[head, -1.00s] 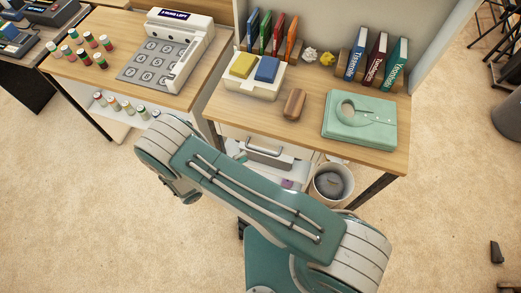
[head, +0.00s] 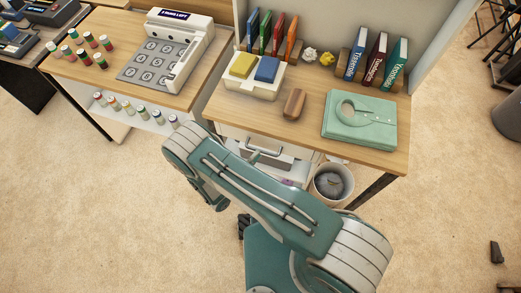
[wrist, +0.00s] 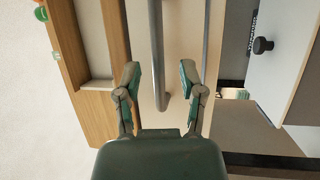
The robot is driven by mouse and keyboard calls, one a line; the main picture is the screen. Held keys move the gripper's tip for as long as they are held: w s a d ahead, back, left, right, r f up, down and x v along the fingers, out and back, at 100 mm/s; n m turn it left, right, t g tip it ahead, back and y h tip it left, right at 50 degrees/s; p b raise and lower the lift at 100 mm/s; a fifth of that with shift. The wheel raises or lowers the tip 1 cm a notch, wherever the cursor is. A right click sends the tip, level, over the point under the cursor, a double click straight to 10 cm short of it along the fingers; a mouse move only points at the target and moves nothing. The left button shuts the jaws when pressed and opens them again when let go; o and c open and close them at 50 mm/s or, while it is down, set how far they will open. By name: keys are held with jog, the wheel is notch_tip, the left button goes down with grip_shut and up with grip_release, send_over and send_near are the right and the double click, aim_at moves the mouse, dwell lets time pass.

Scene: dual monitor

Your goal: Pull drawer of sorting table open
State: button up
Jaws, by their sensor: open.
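The sorting table (head: 310,118) has a wooden top and stands at the upper middle of the head view. Below its front edge, a grey bar handle (head: 265,153) shows on the drawer, partly hidden by my arm. In the wrist view the handle (wrist: 157,50) runs upright in the picture in front of the pale drawer front (wrist: 178,35). My gripper (wrist: 159,75) is open, with one finger on each side of the bar's lower part. Gaps show between the bar and both fingers. In the head view my fingers are hidden behind my arm.
A bin (head: 332,182) stands on the floor right of the drawer. A white panel with a black knob (wrist: 262,45) is at the wrist view's right. A table with a keypad machine (head: 170,50) stands to the left. Open floor lies in front.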

jog(key=shift+x, duration=1.3)
grip_shut()
jog(key=s+a, duration=0.5)
jog(key=s, duration=0.7)
jog(key=s+a, duration=0.4)
jog(key=s, duration=0.8)
jog(key=shift+a, duration=0.4)
jog(key=shift+f, duration=0.1)
grip_release()
jog(key=shift+w, duration=0.1)
